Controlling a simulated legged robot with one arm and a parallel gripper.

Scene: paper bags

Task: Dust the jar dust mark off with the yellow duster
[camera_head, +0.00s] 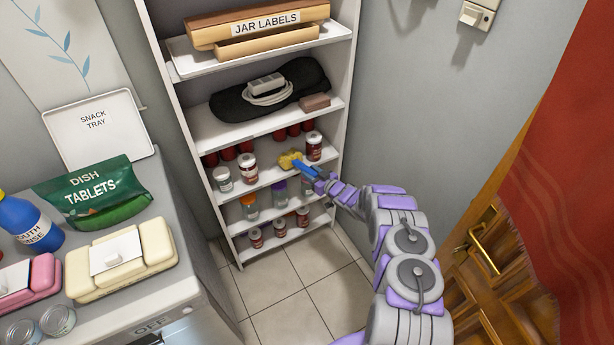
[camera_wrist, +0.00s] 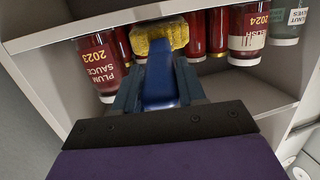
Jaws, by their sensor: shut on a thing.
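The yellow duster has a fluffy yellow head (camera_head: 290,160) and a blue handle (camera_head: 305,169). My gripper (camera_head: 319,180) is shut on the handle. The head is at the middle jar shelf, between a labelled jar on the left (camera_head: 248,168) and one on the right (camera_head: 314,146). In the wrist view, which looks upside down, the yellow head (camera_wrist: 160,38) lies in front of dark red jars, between a plum sauce jar (camera_wrist: 97,62) and a relish jar (camera_wrist: 247,35). I cannot tell whether it touches the shelf. No dust mark can be made out.
The white shelf unit (camera_head: 178,117) has boards close above and below the duster. More jars stand on lower shelves, including one with an orange lid (camera_head: 249,206). A counter (camera_head: 184,275) with packets is at left; a wooden door (camera_head: 520,265) is at right. Floor tiles (camera_head: 285,285) are clear.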

